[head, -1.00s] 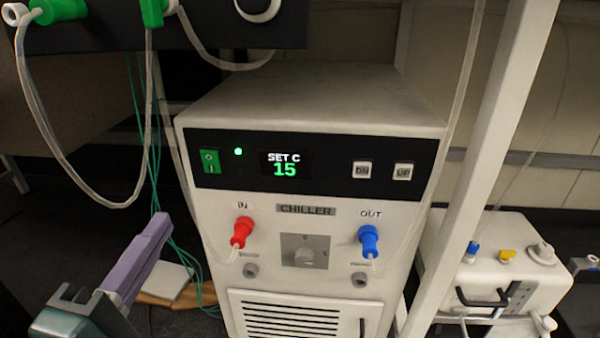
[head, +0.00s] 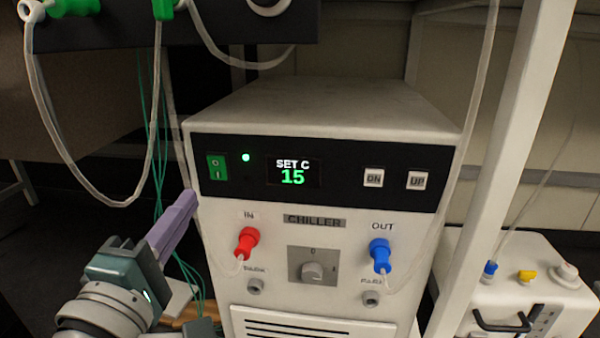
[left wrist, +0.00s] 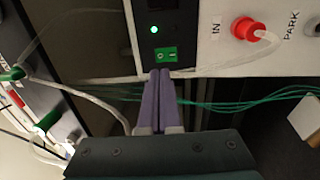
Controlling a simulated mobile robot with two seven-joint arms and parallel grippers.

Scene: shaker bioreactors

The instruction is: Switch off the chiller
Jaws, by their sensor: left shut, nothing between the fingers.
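The chiller (head: 330,110) is a white box with a black front panel. Its green rocker switch (head: 217,167), marked O and I, is at the panel's left end. Beside it a green light (head: 246,157) is lit, and the display (head: 293,172) reads SET C 15. My left gripper (head: 190,200) has purple fingers, shut and empty, to the lower left of the switch. In the left wrist view, the shut fingertips (left wrist: 160,74) point at the green switch (left wrist: 166,54), with its lower edge close to the tips. Contact cannot be told. My right gripper is not in view.
A red IN connector (head: 246,242), a blue OUT connector (head: 380,255) and a knob (head: 313,271) sit below the panel. Looping tubes (head: 95,202) hang left of the chiller. A pale frame post (head: 500,170) stands at right, before a white box (head: 540,300).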

